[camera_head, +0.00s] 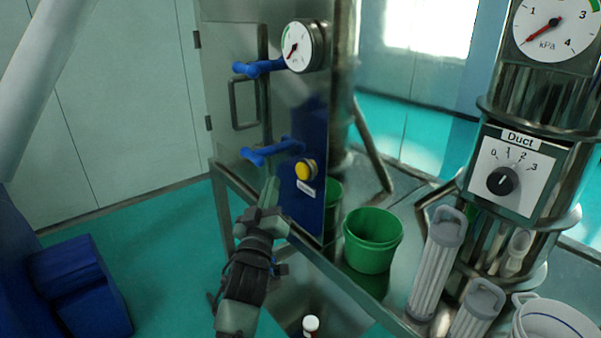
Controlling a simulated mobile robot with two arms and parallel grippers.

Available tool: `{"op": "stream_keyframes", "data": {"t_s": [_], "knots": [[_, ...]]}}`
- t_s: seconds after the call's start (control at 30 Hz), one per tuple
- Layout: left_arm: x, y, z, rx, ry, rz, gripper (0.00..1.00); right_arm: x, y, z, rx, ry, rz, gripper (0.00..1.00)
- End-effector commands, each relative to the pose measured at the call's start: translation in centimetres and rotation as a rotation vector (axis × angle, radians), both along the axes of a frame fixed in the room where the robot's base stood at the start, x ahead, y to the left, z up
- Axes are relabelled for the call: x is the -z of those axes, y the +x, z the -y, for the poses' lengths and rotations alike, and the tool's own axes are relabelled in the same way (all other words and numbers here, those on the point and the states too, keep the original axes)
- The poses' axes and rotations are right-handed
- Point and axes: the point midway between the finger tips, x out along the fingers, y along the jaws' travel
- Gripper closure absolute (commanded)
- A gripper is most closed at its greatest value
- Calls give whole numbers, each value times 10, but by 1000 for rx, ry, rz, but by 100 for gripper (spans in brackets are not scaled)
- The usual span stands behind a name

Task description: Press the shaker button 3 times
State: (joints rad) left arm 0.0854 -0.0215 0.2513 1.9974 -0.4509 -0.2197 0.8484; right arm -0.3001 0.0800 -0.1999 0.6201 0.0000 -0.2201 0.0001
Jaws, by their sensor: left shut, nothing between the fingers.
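The shaker button (305,170) is a round yellow knob on a dark blue panel (310,120) on the side of the steel cabinet, with a small white label below it. My left gripper (270,192) is shut and empty. In the picture its fingertips point up, to the left of the button and a little below it. It appears apart from the button; the exact depth gap is hard to judge. My right gripper does not show.
Blue handles (262,68) stick out above and left of the button. A green bucket (372,240) stands on the steel table to the right. Grey ribbed filters (437,265) and a column with a Duct dial (503,181) stand further right. A white-capped bottle (310,324) is low centre.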

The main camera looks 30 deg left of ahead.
Motion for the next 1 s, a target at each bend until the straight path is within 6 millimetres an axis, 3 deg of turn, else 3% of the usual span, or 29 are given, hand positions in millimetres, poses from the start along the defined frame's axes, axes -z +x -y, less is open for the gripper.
{"op": "stream_keyframes", "data": {"t_s": [0.87, 1.0], "knots": [[0, 0, 0, 3, -4, 2, 100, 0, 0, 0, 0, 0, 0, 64], [1, 0, 3, 69, -88, 53, 100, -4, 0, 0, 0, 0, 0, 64]]}}
